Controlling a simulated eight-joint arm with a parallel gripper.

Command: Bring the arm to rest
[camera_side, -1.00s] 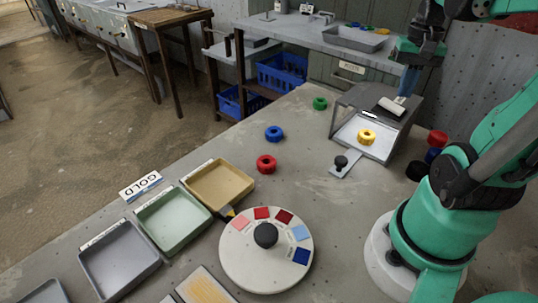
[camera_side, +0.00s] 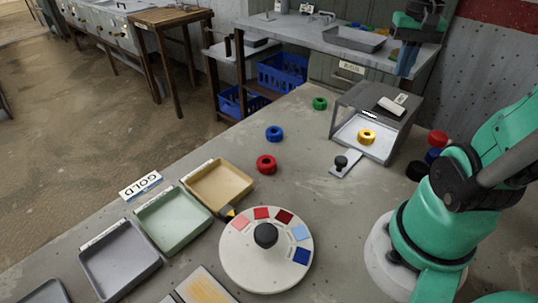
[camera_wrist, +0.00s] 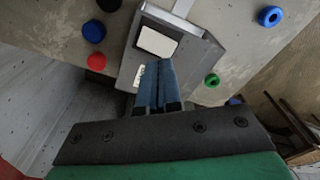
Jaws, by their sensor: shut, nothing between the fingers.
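My gripper (camera_side: 406,70) is in the air at the upper right of the side view, beyond and above the grey box. Its blue fingers are together with nothing between them. In the wrist view the shut fingers (camera_wrist: 158,68) point at the grey box (camera_wrist: 192,55) below. In the side view this box (camera_side: 393,122) stands on the bench with its front open, and a yellow ring (camera_side: 366,137) sits on its pale floor. The fingers look clear of everything.
A round dial (camera_side: 235,265) with coloured patches and a black knob stands at the front. Trays (camera_side: 148,237) line the left edge near a GOLD sign (camera_side: 140,187). Red (camera_side: 266,164), blue (camera_side: 274,133) and green (camera_side: 320,103) rings lie on the bench. Spools (camera_side: 437,138) stand right of the box.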

